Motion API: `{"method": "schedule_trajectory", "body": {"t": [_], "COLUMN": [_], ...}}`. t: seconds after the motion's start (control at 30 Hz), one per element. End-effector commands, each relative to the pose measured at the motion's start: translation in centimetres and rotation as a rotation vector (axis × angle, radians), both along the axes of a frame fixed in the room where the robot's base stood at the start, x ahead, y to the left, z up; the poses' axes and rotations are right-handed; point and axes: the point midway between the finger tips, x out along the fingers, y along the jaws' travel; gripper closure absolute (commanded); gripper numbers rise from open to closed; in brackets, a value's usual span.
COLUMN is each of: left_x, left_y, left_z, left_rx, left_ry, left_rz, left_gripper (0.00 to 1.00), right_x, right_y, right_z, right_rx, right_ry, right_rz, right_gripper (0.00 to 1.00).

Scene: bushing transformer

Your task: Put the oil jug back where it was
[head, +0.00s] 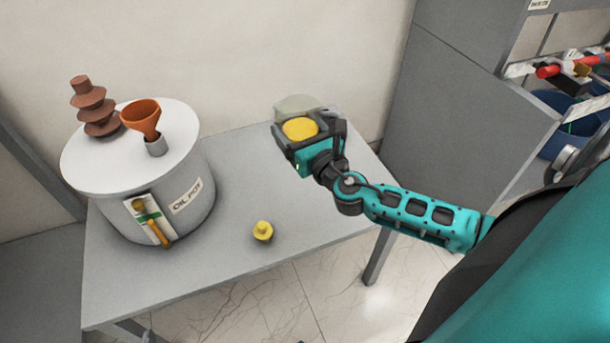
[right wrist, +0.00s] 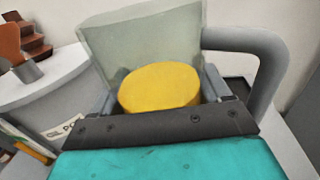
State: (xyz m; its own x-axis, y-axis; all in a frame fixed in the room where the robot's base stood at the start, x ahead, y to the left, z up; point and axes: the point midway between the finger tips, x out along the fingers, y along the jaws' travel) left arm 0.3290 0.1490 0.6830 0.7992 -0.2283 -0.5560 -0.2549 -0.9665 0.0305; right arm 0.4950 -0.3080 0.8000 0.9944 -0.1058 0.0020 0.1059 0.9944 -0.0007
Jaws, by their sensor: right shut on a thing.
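The oil jug (head: 297,104) is translucent grey-green with yellow showing inside it. My right gripper (head: 304,135) is shut on the jug at the back right of the table. The jug looks upright or nearly so. The gripper and wrist hide its lower part, so I cannot tell whether its base touches the table. In the right wrist view the jug (right wrist: 145,40) sits between the fingers, with a grey curved handle (right wrist: 270,65) at the right. My left gripper is not in view.
A grey oil pot (head: 190,212) with an orange funnel (head: 141,117) and a brown ribbed bushing (head: 95,110) on its lid stands at the table's left. A small yellow cap (head: 262,231) lies near the front edge. The table (head: 215,262) is otherwise clear. A grey cabinet (head: 455,95) stands right.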

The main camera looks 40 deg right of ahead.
Motion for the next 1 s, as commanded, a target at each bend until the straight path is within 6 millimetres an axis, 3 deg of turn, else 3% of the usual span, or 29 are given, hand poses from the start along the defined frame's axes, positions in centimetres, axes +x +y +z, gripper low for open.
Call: {"method": "schedule_trajectory", "body": {"t": [0.1, 0.43, 0.57, 0.77, 1.0], "left_x": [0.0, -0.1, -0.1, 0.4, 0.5], "left_y": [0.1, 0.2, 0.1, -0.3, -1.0], "left_z": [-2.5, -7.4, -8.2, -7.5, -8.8], "left_rx": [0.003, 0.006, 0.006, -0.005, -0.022], "left_ry": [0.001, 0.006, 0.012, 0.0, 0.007], "left_rz": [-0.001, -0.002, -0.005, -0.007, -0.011], "left_gripper": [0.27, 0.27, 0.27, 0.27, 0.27], "right_x": [0.0, 0.1, 0.1, 0.1, 0.1], "right_y": [0.0, 0.0, 0.0, 0.0, 0.0], "right_z": [-3.7, -12.1, -13.9, -15.0, -18.5], "right_rx": [-0.002, -0.001, -0.001, 0.0, 0.0], "right_ry": [0.001, 0.0, -0.002, -0.002, 0.0], "right_rz": [-0.001, 0.0, 0.0, 0.0, 0.0], "right_gripper": [0.71, 0.71, 0.71, 0.71, 0.71]}}
